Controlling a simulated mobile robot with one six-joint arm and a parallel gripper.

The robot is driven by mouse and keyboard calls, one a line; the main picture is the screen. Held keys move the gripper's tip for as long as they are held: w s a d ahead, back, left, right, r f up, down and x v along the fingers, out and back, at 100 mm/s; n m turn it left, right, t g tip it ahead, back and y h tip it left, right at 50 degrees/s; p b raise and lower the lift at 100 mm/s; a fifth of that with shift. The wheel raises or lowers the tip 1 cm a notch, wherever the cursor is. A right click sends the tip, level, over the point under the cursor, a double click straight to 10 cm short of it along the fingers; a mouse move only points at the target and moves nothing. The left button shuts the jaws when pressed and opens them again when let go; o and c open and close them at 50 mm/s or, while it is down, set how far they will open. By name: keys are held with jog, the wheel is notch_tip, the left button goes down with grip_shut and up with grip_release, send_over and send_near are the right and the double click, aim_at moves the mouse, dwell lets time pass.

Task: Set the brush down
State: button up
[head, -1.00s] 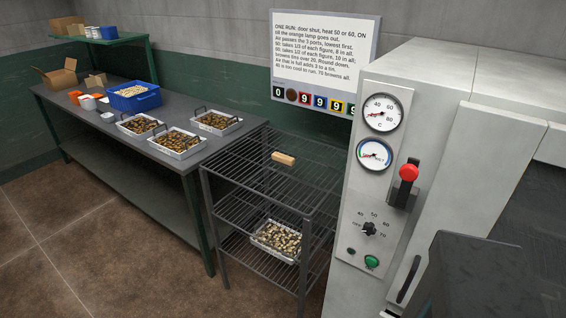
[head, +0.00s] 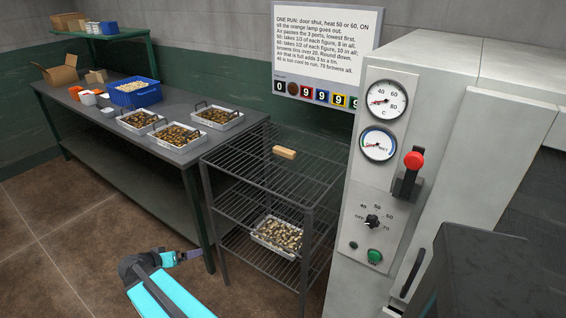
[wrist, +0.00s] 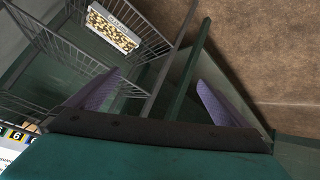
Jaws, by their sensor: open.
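The brush (head: 284,153), a small block with a tan wooden back, lies on the top shelf of the wire rack (head: 262,178). My gripper (head: 190,255) is in the lower middle of the head view, in front of the rack and apart from the brush. In the wrist view my gripper (wrist: 152,95) has its two purple fingers spread wide with nothing between them. The brush does not show in the wrist view.
A tray of pale pieces (head: 277,236) sits on a lower rack shelf; it also shows in the wrist view (wrist: 112,28). Trays of brown pieces (head: 176,136) and a blue crate (head: 135,95) stand on the bench (head: 165,100). The grey cabinet (head: 440,110) with gauges stands right of the rack.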

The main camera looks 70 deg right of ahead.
jog(key=s+d+r+m+g+h+b, duration=0.1)
jog(key=s+d+r+m+h+b, duration=0.25)
jog(key=d+r, duration=1.4)
jog(key=s+d+r+m+g, duration=0.1)
jog(key=s+d+r, duration=0.2)
jog(key=s+d, duration=0.1)
jog(key=s+d+r+m+g, duration=0.1)
jog(key=s+d+r+m, duration=0.1)
jog(key=s+d+r, duration=0.2)
jog(key=s+d+r+m+g+h, duration=0.1)
jog(key=s+d+r, duration=0.3)
jog(key=s, duration=0.4)
jog(key=shift+s+r+m+b, duration=0.25)
jog(key=shift+m+b, duration=0.05)
jog(key=shift+m, duration=0.05)
jog(key=shift+d, duration=0.15)
jog(key=p, duration=0.2)
send_near(284, 154)
jog(key=d, duration=0.3)
jog(key=shift+w+d+r, duration=0.15)
jog(key=shift+w+r, duration=0.1)
jog(key=shift+r, duration=0.05)
jog(key=shift+s+d+f, duration=0.2)
jog(key=shift+d+f, duration=0.1)
jog(key=shift+d, duration=0.3)
